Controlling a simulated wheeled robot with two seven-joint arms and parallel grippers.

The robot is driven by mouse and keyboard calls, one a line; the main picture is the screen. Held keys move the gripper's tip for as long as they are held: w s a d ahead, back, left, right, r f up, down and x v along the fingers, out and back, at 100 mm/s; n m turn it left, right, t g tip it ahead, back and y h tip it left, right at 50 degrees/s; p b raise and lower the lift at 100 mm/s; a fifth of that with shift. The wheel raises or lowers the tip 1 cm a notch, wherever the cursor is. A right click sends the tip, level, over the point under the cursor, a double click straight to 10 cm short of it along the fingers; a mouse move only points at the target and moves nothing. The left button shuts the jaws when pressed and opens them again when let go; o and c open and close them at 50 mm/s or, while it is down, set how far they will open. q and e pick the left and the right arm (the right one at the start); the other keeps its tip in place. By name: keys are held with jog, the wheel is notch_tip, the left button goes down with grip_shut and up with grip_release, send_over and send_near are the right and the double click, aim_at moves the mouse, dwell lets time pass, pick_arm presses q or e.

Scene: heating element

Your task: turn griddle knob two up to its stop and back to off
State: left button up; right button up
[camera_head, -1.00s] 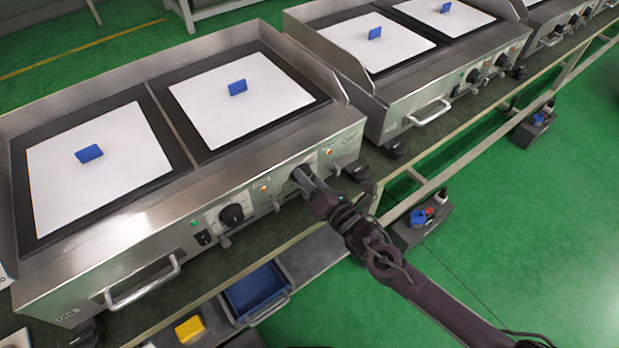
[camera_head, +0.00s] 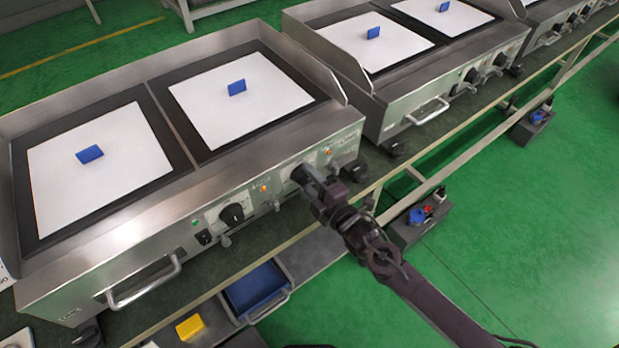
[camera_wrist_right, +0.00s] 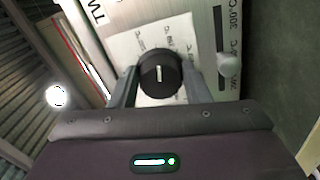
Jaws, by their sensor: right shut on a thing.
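The near griddle (camera_head: 265,145) has a front panel with two black knobs. Knob one (camera_head: 232,215) is at the left and free. Knob two (camera_wrist_right: 158,72) is a round black knob with a white pointer line, on a pale marked plate. My right gripper (camera_head: 304,178) reaches it from the front right and hides most of it in the head view. In the right wrist view, its two fingers stand on either side of the knob, shut on it. The pointer line looks nearly upright in that view. My left gripper is not in view.
Orange lamps (camera_head: 264,188) are lit on the panel, and a green lamp shows near a black switch (camera_head: 203,237). A metal handle (camera_head: 145,285) sticks out at lower left. A blue tray (camera_head: 256,287) and yellow block (camera_head: 190,326) lie below. A second griddle (camera_head: 420,85) stands behind right.

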jog(key=m, duration=0.3)
jog(key=shift+f, duration=0.1)
jog(key=shift+m, duration=0.8)
jog(key=m+p, duration=0.1)
jog(key=m, duration=0.3)
jog(key=shift+a+m, duration=0.1)
jog(key=shift+m, duration=0.2)
jog(key=m+p, duration=0.1)
jog(key=m, duration=0.3)
jog(key=shift+s+f+m, duration=0.1)
jog(key=shift+s+m, duration=0.05)
jog(key=shift+m, duration=0.15)
jog(key=m+p, duration=0.1)
jog(key=m, duration=0.3)
jog(key=shift+a, duration=0.15)
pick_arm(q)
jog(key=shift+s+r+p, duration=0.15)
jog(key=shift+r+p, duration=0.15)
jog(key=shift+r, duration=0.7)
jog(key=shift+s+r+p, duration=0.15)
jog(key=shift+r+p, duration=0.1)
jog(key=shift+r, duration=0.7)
pick_arm(e)
jog(key=shift+s+m, duration=0.1)
jog(key=shift+m, duration=2.1)
jog(key=o, duration=0.9)
